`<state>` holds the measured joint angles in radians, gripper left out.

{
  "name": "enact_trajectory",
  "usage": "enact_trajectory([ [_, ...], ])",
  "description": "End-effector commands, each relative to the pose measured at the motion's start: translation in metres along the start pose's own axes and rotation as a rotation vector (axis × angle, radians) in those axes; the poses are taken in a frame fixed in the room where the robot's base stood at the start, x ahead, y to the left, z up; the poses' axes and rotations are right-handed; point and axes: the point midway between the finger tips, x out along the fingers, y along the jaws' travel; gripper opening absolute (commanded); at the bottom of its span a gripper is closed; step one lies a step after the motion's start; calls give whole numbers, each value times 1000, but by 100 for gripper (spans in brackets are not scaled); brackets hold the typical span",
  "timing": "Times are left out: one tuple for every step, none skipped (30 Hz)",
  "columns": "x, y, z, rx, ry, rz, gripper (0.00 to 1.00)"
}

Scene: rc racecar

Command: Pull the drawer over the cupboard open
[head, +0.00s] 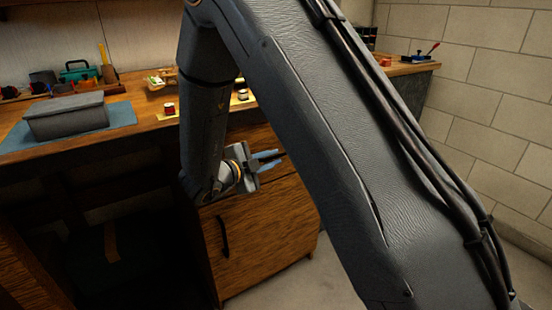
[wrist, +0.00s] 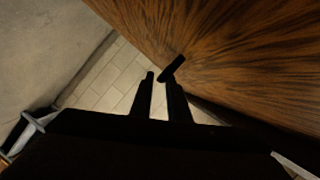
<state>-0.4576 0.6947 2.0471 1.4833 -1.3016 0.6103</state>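The wooden drawer (head: 262,135) sits under the bench top, above the cupboard door (head: 268,235) with its dark vertical handle (head: 223,237). The drawer looks closed, but my arm hides much of its front. My gripper (head: 268,160) is in front of the drawer front, its fingers pointing right in the head view. In the wrist view its two dark fingers (wrist: 160,83) stand apart with nothing visible between them. A short dark handle (wrist: 172,69) on the wood front lies just past the fingertips, close to the right finger. Whether they touch is unclear.
A grey box (head: 66,117) on a blue mat (head: 122,115) and several tools lie on the bench top (head: 150,112). Left of the cupboard is a dark open space under the bench. A block wall (head: 480,120) stands at right. Some floor is clear before the cupboard.

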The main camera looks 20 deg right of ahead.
Motion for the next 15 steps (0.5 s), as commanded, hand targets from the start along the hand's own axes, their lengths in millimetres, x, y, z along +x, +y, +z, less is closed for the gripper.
enact_trajectory([
  [8,0,0,0,1,0,15],
  [11,0,0,0,2,0,15],
  [16,0,0,0,2,1,15],
  [18,0,0,0,1,1,15],
  [20,0,0,0,0,0,15],
  [22,0,0,0,-1,0,15],
  [24,0,0,-1,-1,0,15],
  [25,0,0,-1,-1,0,15],
  [26,0,0,-1,-1,0,15],
  [26,0,0,-1,-1,0,15],
  [27,0,0,-1,-1,0,15],
  [27,0,0,-1,-2,0,15],
  [27,0,0,-1,-2,0,15],
  [27,0,0,-1,-2,0,15],
  [27,0,0,-1,-2,0,15],
])
